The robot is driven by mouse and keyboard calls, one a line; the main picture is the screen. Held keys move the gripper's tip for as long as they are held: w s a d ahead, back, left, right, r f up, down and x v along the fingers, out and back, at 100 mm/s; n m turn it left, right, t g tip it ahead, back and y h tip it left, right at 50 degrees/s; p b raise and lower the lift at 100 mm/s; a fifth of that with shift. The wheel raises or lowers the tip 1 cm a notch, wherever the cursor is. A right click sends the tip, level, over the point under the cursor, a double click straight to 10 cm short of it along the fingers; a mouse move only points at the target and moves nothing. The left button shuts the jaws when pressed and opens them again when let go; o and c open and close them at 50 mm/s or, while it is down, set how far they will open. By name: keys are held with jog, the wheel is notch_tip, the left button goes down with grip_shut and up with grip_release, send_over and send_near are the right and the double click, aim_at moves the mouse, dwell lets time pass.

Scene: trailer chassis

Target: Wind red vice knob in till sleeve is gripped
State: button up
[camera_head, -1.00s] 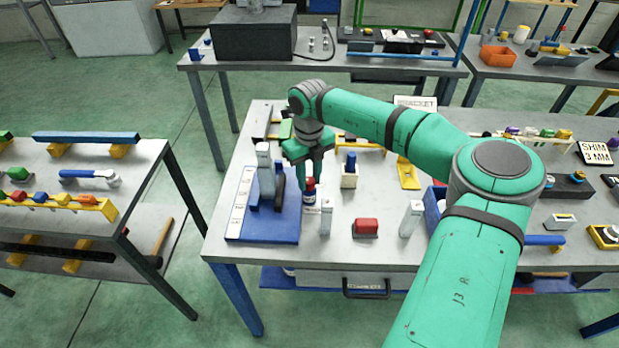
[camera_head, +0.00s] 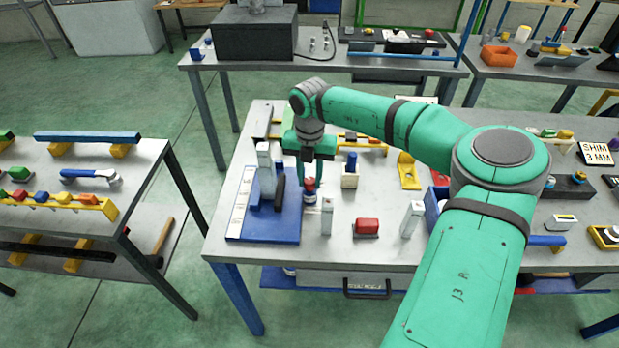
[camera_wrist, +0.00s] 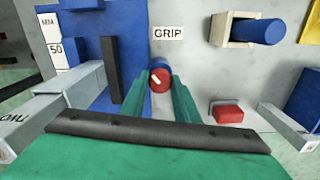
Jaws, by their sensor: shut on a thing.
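The red vice knob (camera_head: 309,185) stands at the right edge of the blue vice base (camera_head: 275,225). It also shows in the wrist view (camera_wrist: 159,80), with a white mark on its top. My gripper (camera_head: 312,180) points down at the knob and is shut on it, its two green fingers on either side in the wrist view (camera_wrist: 165,85). A grey upright block (camera_head: 265,165) and a dark upright bar (camera_head: 280,190) stand on the base, left of the knob. I cannot make out for sure which part is the sleeve, or whether it is gripped.
A "GRIP" label (camera_wrist: 168,33) lies by the knob. A wooden holder with a blue cylinder (camera_head: 350,172), a red block (camera_head: 366,227) and grey upright blocks (camera_head: 327,215) (camera_head: 411,218) stand to the right. A white scale strip (camera_head: 241,203) runs along the base's left side.

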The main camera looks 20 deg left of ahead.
aim_at(310, 180)
jog(key=shift+m, duration=0.3)
jog(key=o, duration=1.1)
notch_tip(310, 180, up, 11)
jog(key=shift+f, duration=0.1)
jog(key=shift+w, duration=0.1)
dwell(0.3)
